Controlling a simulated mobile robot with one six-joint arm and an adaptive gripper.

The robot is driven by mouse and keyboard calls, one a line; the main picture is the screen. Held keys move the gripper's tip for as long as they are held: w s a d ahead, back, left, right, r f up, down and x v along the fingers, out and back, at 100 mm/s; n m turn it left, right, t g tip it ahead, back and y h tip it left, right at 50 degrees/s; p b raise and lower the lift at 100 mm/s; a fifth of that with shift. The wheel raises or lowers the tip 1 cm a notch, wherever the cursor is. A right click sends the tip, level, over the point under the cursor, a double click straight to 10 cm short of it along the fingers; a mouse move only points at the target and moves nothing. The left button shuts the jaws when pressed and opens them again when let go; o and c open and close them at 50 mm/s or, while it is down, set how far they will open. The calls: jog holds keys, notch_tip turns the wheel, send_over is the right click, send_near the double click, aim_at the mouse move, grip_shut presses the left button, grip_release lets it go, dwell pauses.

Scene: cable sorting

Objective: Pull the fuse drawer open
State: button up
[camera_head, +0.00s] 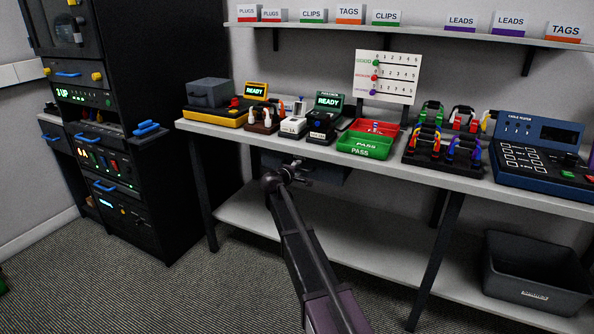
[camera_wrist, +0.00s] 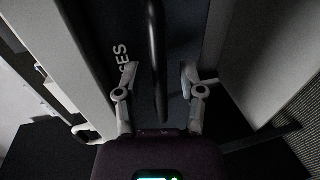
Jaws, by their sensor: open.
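The fuse drawer (camera_head: 328,174) is a dark box under the workbench top, mostly in shadow and partly hidden by my arm. In the wrist view its dark front (camera_wrist: 188,32) bears pale lettering, only partly readable. A black bar handle (camera_wrist: 157,45) runs down the picture in front of it. My gripper (camera_head: 302,172) is at the drawer front, below the bench edge. In the wrist view my gripper (camera_wrist: 159,78) is open, with one finger on each side of the handle and gaps between. I cannot tell how deep the handle sits between the fingers.
The workbench (camera_head: 445,181) carries testers, trays and cable racks above my gripper. Its lower shelf (camera_head: 345,225) holds a grey bin (camera_head: 535,292) at the right. A black equipment rack (camera_head: 190,185) stands at the left. The carpet (camera_head: 225,295) before the bench looks clear.

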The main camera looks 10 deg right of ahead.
grip_shut()
jog(key=shift+a, duration=0.1)
